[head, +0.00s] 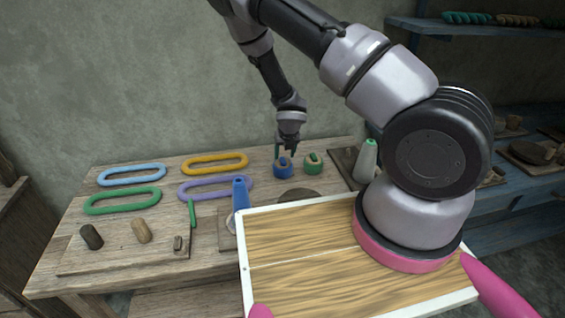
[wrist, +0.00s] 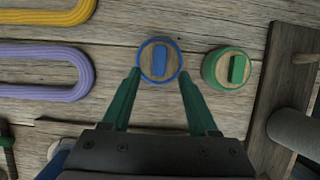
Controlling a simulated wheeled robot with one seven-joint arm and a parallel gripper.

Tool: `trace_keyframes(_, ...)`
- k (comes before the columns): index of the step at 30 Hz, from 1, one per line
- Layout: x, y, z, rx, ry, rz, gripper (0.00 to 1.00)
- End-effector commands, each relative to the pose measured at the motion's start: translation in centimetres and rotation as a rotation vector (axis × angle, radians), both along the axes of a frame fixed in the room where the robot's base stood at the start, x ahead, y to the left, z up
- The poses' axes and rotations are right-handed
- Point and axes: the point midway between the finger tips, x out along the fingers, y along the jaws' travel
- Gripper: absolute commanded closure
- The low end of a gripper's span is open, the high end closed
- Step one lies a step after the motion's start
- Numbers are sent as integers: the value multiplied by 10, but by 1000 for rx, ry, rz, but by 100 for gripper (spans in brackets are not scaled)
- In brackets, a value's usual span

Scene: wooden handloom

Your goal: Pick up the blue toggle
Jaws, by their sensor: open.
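The blue toggle (wrist: 159,62) is a small upright blue piece on a round wooden face with a blue rim, on the table. In the head view the blue piece (head: 283,168) stands near the back of the table, partly behind my fingers. My gripper (wrist: 160,80) has green fingers and is open. In the wrist view its tips lie on either side of the blue rim, near its lower edge, with nothing held. In the head view my gripper (head: 286,154) is just above the blue piece; I cannot tell whether it touches.
A green toggle (wrist: 231,68) on its round base stands close to the right. Yellow (head: 214,163) and purple (head: 215,188) loops lie left.

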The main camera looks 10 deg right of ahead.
Motion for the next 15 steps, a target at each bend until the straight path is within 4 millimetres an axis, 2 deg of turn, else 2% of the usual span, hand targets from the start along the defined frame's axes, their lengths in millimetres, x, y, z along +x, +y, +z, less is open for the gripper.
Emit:
trace_keyframes(6, 12, 1, -31, -1, 1, 0, 40)
trace_keyframes(15, 15, 2, -39, -1, 1, -1, 40)
